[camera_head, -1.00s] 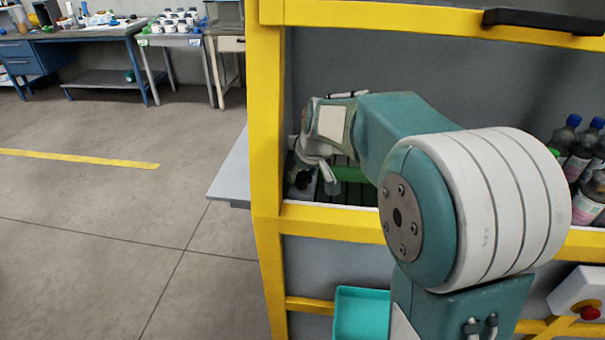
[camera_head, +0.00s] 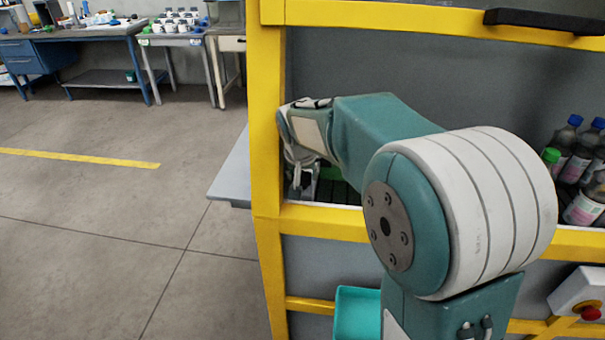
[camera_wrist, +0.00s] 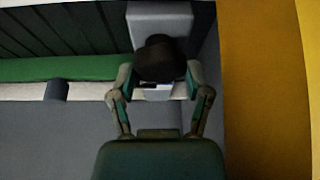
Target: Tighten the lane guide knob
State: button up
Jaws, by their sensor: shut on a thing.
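The lane guide knob (camera_wrist: 160,58) is a dark round knob on a pale grey block (camera_wrist: 160,16) in the wrist view. My gripper (camera_wrist: 160,84) has a finger on each side of the knob and is shut on it. In the head view my gripper (camera_head: 301,182) is inside the yellow-framed machine, just right of its left post, and my arm hides most of the knob area. A green guide rail (camera_wrist: 70,68) runs left from near the knob, with a small dark cylinder (camera_wrist: 56,90) below it.
The yellow frame post (camera_head: 267,130) stands close left of my gripper; it also shows at the right in the wrist view (camera_wrist: 262,90). Several bottles (camera_head: 580,165) stand at the right inside the machine. A teal bin (camera_head: 358,312) hangs below. Open floor lies left.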

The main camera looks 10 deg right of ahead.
jog(key=shift+s+f, duration=0.1)
jog(key=shift+f, duration=0.05)
jog(key=o, duration=1.1)
jog(key=shift+a, duration=0.1)
jog(key=shift+o, duration=0.2)
